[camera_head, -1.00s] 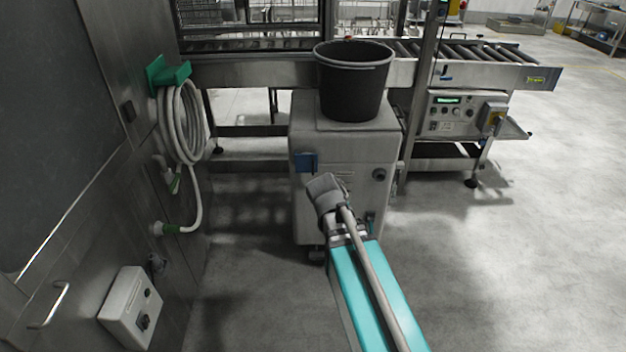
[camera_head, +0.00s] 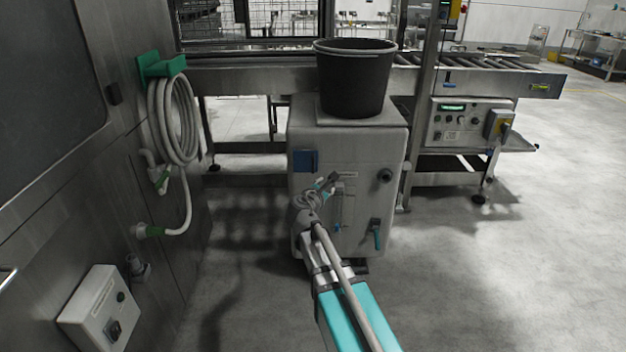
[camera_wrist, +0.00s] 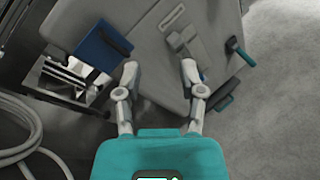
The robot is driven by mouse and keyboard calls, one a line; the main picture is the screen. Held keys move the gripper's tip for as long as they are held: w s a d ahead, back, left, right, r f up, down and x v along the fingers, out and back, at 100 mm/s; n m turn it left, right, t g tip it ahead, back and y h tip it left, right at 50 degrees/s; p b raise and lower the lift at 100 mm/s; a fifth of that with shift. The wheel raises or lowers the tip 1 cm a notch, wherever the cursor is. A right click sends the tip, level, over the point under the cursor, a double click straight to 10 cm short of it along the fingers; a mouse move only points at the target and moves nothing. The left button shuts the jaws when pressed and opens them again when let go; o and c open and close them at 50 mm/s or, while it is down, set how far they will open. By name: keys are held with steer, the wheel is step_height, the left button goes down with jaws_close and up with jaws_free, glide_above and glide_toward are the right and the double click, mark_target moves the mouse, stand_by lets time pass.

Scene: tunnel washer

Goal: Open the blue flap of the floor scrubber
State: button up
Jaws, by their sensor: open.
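The blue flap (camera_head: 305,161) is a small square panel at the upper left of the front of a grey boxy machine (camera_head: 360,165). It looks flat against that front. In the wrist view the flap (camera_wrist: 101,51) is tilted and lies at the upper left, left of the left fingertip, with a dark strip along one edge. My gripper (camera_head: 327,186) is in front of the machine, lower and to the right of the flap. In the wrist view my gripper (camera_wrist: 159,67) has its two fingers apart with nothing between them. I see no contact with the flap.
A black bucket (camera_head: 354,80) stands on top of the machine. A coiled hose (camera_head: 173,122) hangs on the steel wall at left, above a grey switch box (camera_head: 100,308). A roller conveyor (camera_head: 490,66) and control panel (camera_head: 460,122) stand behind right. Floor is free at right.

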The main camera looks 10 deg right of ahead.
mark_target(313, 167)
steer(key=w+a+f+n+t+y+b, duration=0.2)
steer(key=w+a+f+n+t+b, duration=0.1)
steer(key=n, duration=0.5)
steer(key=shift+w+a+n+t+b, duration=0.3)
steer(key=shift+w+a+b, duration=0.6)
steer(key=shift+a+b, duration=0.3)
steer(key=shift+d, duration=0.1)
steer(key=x, duration=1.3)
steer(key=shift+w, duration=0.35)
jaws_close()
